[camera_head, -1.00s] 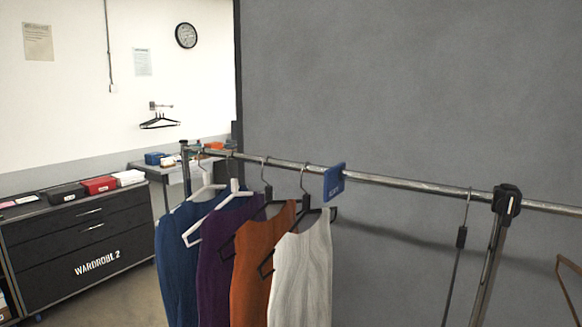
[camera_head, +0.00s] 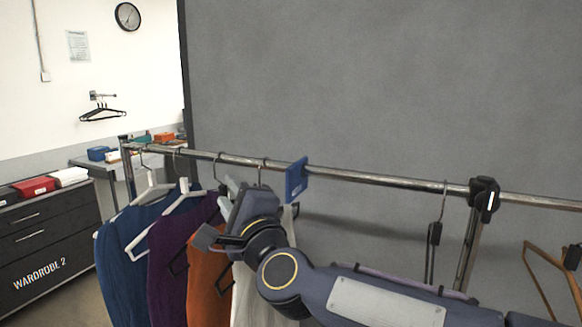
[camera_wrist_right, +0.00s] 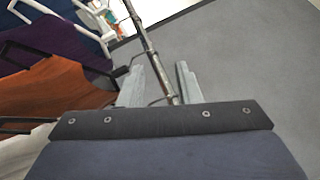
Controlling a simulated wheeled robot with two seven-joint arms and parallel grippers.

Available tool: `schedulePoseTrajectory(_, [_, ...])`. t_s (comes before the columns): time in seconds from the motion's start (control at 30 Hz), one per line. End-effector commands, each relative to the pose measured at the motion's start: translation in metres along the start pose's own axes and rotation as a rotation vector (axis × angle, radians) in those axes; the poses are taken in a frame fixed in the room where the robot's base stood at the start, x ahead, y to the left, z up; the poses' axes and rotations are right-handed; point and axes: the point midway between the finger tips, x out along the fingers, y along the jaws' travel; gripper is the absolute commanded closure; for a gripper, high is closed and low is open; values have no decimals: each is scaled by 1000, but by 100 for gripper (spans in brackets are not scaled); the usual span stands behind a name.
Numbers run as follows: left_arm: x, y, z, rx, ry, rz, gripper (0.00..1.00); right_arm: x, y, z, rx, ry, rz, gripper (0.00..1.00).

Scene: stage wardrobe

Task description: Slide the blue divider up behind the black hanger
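The blue divider (camera_head: 296,180) sits on the metal rail (camera_head: 380,179), just right of the hook of the black hanger (camera_head: 262,166) that carries the white garment (camera_head: 243,296). Another black hanger (camera_head: 217,168) with the orange garment (camera_head: 203,268) hangs to its left. My right gripper (camera_head: 236,188) is by these hangers, left of the divider, and covers part of them. In the right wrist view its fingers (camera_wrist_right: 160,78) are apart, with the rail and a thin hook showing between them. The divider does not show in that view. My left gripper is out of view.
White hangers (camera_head: 184,187) with blue and purple garments hang further left on the rail. A rack post with a black clamp (camera_head: 484,192) stands right of the divider, with a dark hanging item (camera_head: 434,234) beside it.

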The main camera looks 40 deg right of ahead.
Motion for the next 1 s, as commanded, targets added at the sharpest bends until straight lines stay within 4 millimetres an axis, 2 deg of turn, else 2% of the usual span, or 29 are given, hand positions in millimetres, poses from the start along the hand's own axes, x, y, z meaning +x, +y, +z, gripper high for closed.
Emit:
schedulePoseTrajectory(0.03, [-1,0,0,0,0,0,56,12,-16,-4,136,71,-73,69])
schedulePoseTrajectory(0.1, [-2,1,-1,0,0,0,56,22,-36,-17,337,186,-186,69])
schedulePoseTrajectory(0.17, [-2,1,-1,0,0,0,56,26,-46,-30,503,287,-283,69])
schedulePoseTrajectory(0.3, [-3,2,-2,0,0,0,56,21,-52,-56,810,502,-483,69])
schedulePoseTrajectory(0.4, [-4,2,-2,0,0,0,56,12,-47,-67,942,619,-591,69])
schedulePoseTrajectory(0.57, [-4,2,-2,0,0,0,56,1,-41,-74,1041,724,-691,69])
schedulePoseTrajectory(0.67, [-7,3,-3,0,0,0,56,1,-42,-79,1055,745,-712,69])
schedulePoseTrajectory(1.0, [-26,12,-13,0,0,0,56,29,-52,-121,1051,745,-712,69])
